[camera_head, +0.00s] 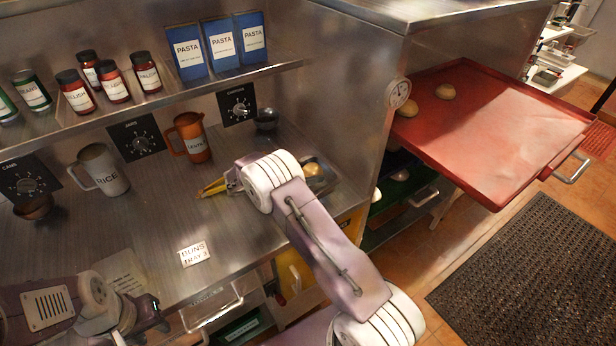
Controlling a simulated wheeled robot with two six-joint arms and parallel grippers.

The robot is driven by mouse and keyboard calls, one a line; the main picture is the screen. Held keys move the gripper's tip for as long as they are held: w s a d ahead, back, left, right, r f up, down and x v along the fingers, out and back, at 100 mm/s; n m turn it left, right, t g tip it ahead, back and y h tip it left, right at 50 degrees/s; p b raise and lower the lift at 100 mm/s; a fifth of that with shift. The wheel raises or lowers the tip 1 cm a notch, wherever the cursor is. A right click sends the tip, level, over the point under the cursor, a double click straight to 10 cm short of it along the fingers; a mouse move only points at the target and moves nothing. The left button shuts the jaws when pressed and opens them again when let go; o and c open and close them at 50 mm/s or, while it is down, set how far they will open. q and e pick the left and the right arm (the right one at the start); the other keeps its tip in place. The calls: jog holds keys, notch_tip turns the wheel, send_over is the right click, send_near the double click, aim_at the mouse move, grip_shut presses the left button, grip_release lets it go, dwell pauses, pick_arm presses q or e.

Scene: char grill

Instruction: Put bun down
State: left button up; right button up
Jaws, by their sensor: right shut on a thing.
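A light-brown bun (313,169) shows just right of my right wrist, by a small grey metal tray (332,180) on the steel counter. The wrist hides part of this spot, so I cannot tell whether the bun rests in the tray. My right gripper (232,181) is mostly hidden behind its own wrist, low over the counter. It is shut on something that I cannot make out. A yellow strip (212,187) shows beside it. My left gripper (148,312) is at the lower left over the counter's front; its jaw opening is unclear.
A label reading BUNS TRAY (194,253) lies on the counter. An orange jug (190,138) and a grey RICE jug (104,170) stand at the back. A shelf (150,105) holds jars and PASTA boxes. The front-middle counter is mostly clear. A dark mat (535,275) covers the floor.

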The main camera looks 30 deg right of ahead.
jog(key=shift+f, duration=0.95)
